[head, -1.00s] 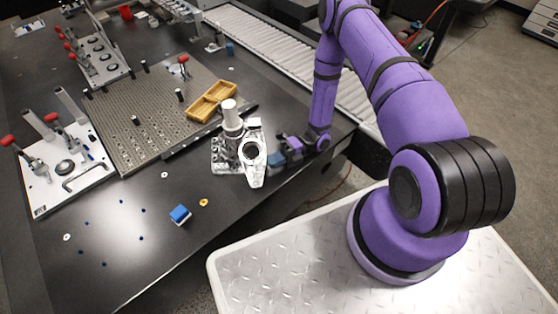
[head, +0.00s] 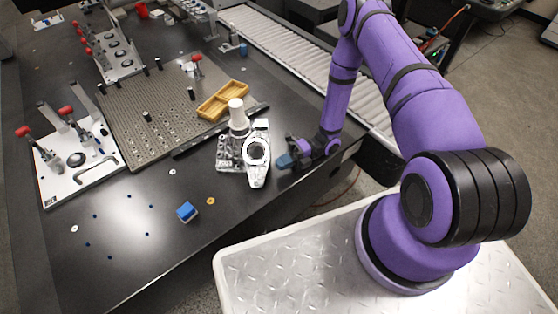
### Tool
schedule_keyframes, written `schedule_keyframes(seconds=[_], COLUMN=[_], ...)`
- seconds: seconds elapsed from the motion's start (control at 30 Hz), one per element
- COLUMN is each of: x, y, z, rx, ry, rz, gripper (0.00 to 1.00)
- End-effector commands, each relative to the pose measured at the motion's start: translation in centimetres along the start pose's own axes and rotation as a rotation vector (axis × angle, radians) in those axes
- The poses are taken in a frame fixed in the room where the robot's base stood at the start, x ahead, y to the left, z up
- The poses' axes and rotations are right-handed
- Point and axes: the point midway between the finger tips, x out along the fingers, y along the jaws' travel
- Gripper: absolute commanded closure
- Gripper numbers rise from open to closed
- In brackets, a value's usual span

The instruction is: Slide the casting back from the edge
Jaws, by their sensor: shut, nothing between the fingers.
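The silver metal casting (head: 257,170) stands on the dark table near its right-hand edge. It has a round ring-shaped opening on its front and an upright pale cylinder (head: 238,115) at its back left. My gripper (head: 283,161) is low at the table edge, just right of the casting. It is shut, with a blue tip pointing toward the casting and a small gap between them. Nothing shows in the fingers.
A blue block (head: 187,212) and an orange ring (head: 210,201) lie in front. A white fixture plate (head: 75,165) is at left. A roller conveyor (head: 285,60) runs behind.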

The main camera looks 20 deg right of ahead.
Motion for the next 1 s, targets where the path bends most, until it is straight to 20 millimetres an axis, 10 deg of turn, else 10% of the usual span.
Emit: schedule_keyframes(seconds=[0.5, 1.0], x=[-8.9, -10.8], y=[-0.1, 0.3], z=[-1.3, -1.1], rx=[-0.001, -0.010], ry=[0.001, 0.008], rz=[-0.002, -0.005], gripper=[1.00, 1.00])
